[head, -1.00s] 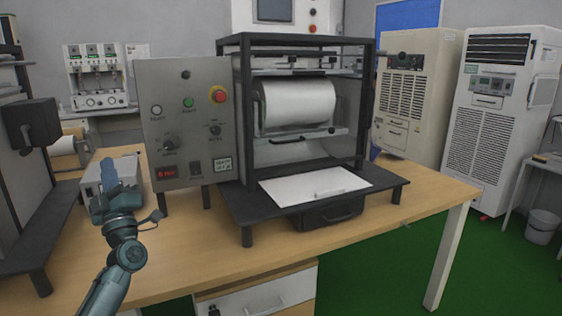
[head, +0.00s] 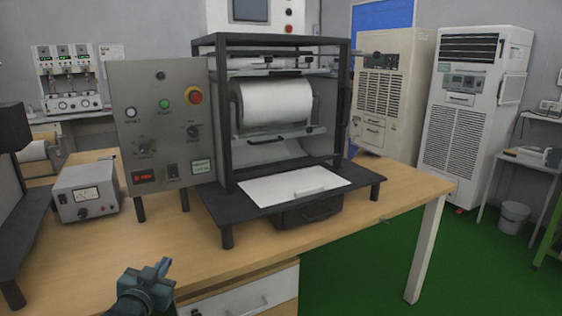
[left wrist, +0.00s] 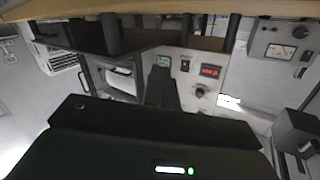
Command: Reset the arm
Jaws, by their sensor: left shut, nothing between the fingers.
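My left gripper (head: 160,268) shows at the bottom of the head view, in front of the wooden table (head: 120,240) near its front edge. Its fingers are together with nothing between them, and it touches nothing that I can see. In the left wrist view, the closed fingers (left wrist: 162,88) point toward the control panel (left wrist: 205,82), which appears upside down. My right gripper is not in view.
The control panel (head: 165,125) with a red stop button stands beside the black-framed roller machine (head: 342,110). A grey meter box (head: 88,190) sits at the left of the table. White cabinets (head: 475,120) stand behind.

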